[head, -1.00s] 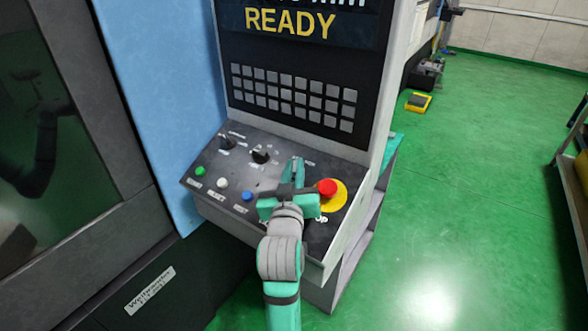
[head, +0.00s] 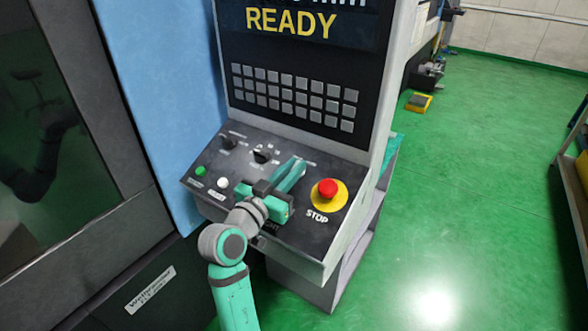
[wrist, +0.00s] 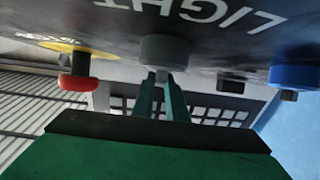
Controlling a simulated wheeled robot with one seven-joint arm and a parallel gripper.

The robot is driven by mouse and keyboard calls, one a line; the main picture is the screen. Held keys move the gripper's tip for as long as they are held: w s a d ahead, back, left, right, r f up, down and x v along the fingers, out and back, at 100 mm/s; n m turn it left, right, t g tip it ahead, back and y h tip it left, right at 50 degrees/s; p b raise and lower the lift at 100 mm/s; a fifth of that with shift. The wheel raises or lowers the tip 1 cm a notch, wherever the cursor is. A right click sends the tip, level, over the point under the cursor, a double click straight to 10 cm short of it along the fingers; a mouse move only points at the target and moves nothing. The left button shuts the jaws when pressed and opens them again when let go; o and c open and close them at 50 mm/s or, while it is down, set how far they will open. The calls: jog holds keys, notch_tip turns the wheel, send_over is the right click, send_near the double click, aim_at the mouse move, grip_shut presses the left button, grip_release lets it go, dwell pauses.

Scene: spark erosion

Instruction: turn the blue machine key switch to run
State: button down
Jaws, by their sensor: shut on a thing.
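The blue machine's sloped control panel (head: 205,172) is in the head view. My gripper (head: 297,166) reaches over it from the front, with its fingers pointing up and right to the panel's upper right part. In the wrist view my gripper (wrist: 160,78) has its fingers close together at a grey round switch body (wrist: 165,52), apparently the key switch, and is shut on it. The fingers hide the key itself and the switch in the head view. I cannot read the run mark or the key's angle.
A red stop button (head: 327,188) on a yellow ring stands right of my gripper. Two black knobs (head: 262,155) are to its left. Green (head: 200,171) and white (head: 222,183) buttons line the front left. A blue button (wrist: 295,76) shows in the wrist view. The display reads READY.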

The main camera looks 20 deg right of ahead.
jog(key=m+g+h, duration=0.1)
jog(key=m+g, duration=0.1)
jog(key=m+g+h, duration=0.1)
jog(key=m+g, duration=0.2)
jog(key=m+g+h, duration=0.1)
jog(key=m+g, duration=0.2)
jog(key=shift+w+a, duration=0.2)
jog(key=shift+w, duration=0.15)
jog(key=shift+g, duration=0.3)
jog(key=shift+m, duration=0.3)
jog(key=shift+s, duration=0.1)
jog(key=c, duration=1.8)
grip_release()
jog(key=shift+o, duration=0.2)
jog(key=a, duration=0.3)
jog(key=s+a, duration=0.1)
jog(key=a, duration=0.6)
jog(key=shift+s+a, duration=0.35)
